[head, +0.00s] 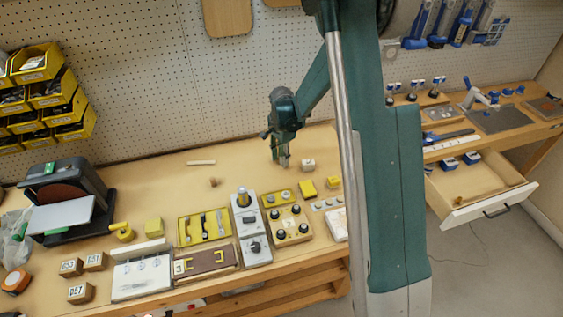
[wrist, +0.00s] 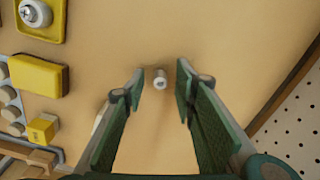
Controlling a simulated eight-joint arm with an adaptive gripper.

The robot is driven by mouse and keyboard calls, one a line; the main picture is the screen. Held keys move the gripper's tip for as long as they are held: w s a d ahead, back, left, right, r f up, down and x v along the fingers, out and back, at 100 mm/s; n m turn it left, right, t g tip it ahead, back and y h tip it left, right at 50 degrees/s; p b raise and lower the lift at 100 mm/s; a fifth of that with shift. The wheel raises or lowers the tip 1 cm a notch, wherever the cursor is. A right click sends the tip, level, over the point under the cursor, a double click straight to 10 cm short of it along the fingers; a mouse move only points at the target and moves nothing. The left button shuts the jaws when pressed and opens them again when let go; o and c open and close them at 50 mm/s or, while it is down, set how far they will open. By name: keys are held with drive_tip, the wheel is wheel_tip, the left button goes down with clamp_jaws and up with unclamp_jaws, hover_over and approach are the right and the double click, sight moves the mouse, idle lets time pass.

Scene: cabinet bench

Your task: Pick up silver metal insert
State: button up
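The silver metal insert (wrist: 160,79) is a small, pale, cylinder-like piece on the wooden bench top. In the wrist view it shows between the tips of my gripper (wrist: 161,73), with a gap on each side. The fingers are spread and hold nothing. In the head view my gripper (head: 283,160) points down over the back middle of the bench. I cannot make out the insert there; the gripper may hide it.
A white block (head: 308,165) stands close to the right of my gripper. Yellow blocks (head: 307,188) and a yellow tray (head: 278,198) lie in front. The pegboard (head: 180,100) rises behind. Bench to the left is mostly clear, except a small brown piece (head: 213,182) and a pale strip (head: 201,162).

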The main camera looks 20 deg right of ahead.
idle(0.3)
clamp_jaws()
wheel_tip(320, 180, up, 10)
drive_tip(key=p, duration=0.1)
idle(0.8)
idle(0.5)
